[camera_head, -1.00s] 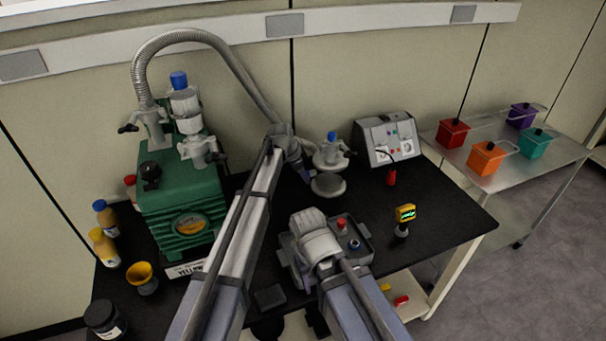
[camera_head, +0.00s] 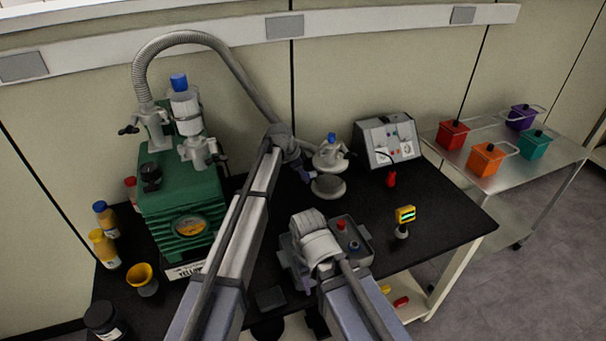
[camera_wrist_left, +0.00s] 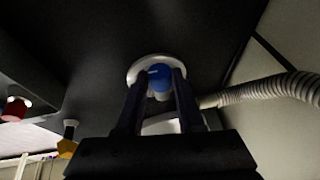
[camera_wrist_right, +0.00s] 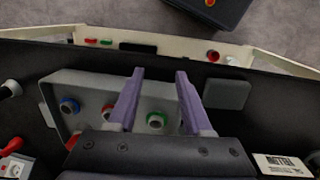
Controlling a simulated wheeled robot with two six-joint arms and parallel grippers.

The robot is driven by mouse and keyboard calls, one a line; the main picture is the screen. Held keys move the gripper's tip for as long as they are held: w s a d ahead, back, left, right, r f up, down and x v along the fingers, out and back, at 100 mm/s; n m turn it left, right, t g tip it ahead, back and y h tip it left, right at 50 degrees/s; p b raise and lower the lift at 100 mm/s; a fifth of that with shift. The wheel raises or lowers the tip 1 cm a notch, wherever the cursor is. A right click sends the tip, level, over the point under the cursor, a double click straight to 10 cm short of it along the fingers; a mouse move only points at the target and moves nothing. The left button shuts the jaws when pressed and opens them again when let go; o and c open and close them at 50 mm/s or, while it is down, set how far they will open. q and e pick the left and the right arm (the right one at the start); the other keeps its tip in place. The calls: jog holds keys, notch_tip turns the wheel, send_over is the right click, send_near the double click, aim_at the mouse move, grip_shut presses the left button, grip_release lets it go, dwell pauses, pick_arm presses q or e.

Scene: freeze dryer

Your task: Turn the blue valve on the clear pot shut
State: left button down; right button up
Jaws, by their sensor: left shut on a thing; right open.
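A pale pot (camera_head: 329,186) with a light lid stands on the black bench, right of the middle. A blue valve knob (camera_head: 332,138) tops it. In the left wrist view the blue valve (camera_wrist_left: 160,72) sits between my fingers, above a white round part. My left gripper (camera_wrist_left: 159,84) is shut on it; in the head view it reaches the pot from the left, its fingertips partly hidden. My right gripper (camera_wrist_right: 160,72) is open and empty above a grey control box (camera_wrist_right: 75,83) with coloured buttons.
A green machine (camera_head: 185,200) with a second blue-topped fitting (camera_head: 179,81) stands left, its ribbed hose (camera_head: 190,36) arching behind my left arm. A grey power unit (camera_head: 389,140) and a yellow meter (camera_head: 405,214) stand right.

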pick_arm(q)
jog(key=shift+w+g, duration=0.3)
jog(key=shift+g, duration=0.3)
pick_arm(e)
jog(key=shift+r, duration=0.1)
pick_arm(q)
jog(key=shift+w+n+g+h, duration=0.1)
jog(key=shift+n+g+h, duration=0.25)
jog(key=shift+g, duration=0.35)
jog(key=shift+w+a+f+g+h+b, duration=0.15)
jog(key=shift+g+h+b, duration=0.35)
jog(key=shift+g, duration=0.6)
pick_arm(e)
jog(key=shift+f, duration=0.65)
pick_arm(q)
jog(key=shift+n+g+b, duration=0.35)
jog(key=shift+g, duration=0.15)
pick_arm(e)
jog(key=shift+f, duration=0.25)
pick_arm(q)
jog(key=c, duration=0.5)
grip_release()
